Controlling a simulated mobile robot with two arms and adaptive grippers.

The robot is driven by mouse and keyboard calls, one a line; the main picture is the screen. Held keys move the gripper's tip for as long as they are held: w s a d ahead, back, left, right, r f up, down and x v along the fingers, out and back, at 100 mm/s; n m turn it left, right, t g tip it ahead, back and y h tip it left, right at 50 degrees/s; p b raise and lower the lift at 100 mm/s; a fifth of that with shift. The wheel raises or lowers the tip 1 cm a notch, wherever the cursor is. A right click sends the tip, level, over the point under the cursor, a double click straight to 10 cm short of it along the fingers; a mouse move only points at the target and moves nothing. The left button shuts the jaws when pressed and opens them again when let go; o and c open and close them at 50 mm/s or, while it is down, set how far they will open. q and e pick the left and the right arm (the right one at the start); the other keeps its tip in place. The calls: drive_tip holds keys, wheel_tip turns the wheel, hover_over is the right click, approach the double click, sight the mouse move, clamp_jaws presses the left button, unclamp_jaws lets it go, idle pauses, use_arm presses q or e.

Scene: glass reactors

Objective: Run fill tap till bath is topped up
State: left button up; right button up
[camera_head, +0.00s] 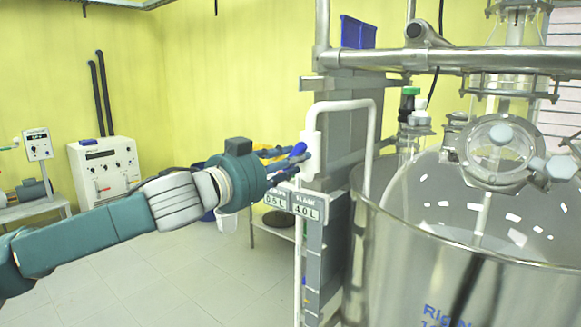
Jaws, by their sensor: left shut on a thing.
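The fill tap (311,155) is a white body on a white pipe, with a blue lever (298,149). The pipe (345,104) arches over and drops to the bath (361,235), a large clear-walled vessel at the right. My left gripper (292,160) reaches in from the left and is shut on the blue lever; its fingers partly hide the lever. A grey display (291,202) below the tap reads 0.5 L and 4.0 L. The water level in the bath cannot be made out. My right gripper is not in view.
A round glass reactor (419,191) with metal fittings sits inside the bath. A metal frame rail (480,58) crosses above it. A blue bin (357,32) stands atop the rack. A white cabinet (106,172) stands at the left.

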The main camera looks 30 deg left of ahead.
use_arm(q)
drive_tip(key=shift+d+f+n, duration=0.15)
drive_tip(key=shift+f+n, duration=0.15)
drive_tip(key=shift+n, duration=0.3)
drive_tip(key=o, duration=1)
drive_tip(key=shift+o, duration=0.4)
drive_tip(key=shift+r, duration=0.1)
drive_tip(key=shift+r, duration=0.1)
drive_tip(key=s+a, duration=0.1)
drive_tip(key=s, duration=1.1)
